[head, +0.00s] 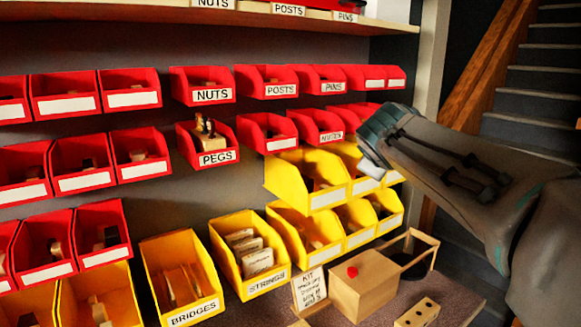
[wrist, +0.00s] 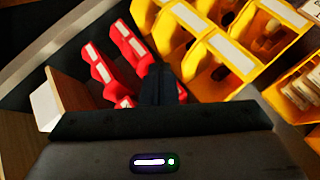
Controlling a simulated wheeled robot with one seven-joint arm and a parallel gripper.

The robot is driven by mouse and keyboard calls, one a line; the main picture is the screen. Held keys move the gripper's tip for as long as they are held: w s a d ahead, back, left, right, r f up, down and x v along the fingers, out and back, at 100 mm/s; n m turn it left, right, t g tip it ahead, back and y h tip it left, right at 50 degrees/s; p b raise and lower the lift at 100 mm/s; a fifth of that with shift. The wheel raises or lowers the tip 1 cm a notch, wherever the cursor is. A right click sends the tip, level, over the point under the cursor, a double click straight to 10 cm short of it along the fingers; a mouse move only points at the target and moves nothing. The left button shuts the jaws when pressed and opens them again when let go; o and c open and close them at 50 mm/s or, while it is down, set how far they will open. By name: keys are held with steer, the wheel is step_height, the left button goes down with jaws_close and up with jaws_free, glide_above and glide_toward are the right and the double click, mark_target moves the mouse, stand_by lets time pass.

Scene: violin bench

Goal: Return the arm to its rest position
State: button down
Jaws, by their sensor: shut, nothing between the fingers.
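My arm (head: 450,180) reaches in from the right in the head view, in front of the right end of the bin rack. Its far end covers part of the red and yellow bins there, and the fingers cannot be made out in that view. In the wrist view my gripper (wrist: 161,82) shows as dark fingers close together with nothing between them. Red bins (wrist: 130,45) and yellow bins (wrist: 220,45) lie beyond the fingers, apparently apart from them.
Red bins (head: 210,85) and yellow bins (head: 250,255) fill the rack. A wooden box (head: 363,288) with a red knob and a KIT card (head: 310,290) stand on the bench below my arm. A post (head: 432,60) and stairs (head: 535,90) are at the right.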

steer(key=s+a+f+m+g+y+p, duration=0.1)
steer(key=s+f+m+g, duration=0.3)
steer(key=s+f, duration=0.8)
steer(key=s+a+f+m+g+y+p, duration=0.2)
steer(key=s+f+m+g, duration=0.3)
steer(key=s+f, duration=0.8)
steer(key=shift+s+a+g+y+p, duration=0.25)
steer(key=shift+s+g+y+p, duration=0.15)
steer(key=shift+g+y+p, duration=0.15)
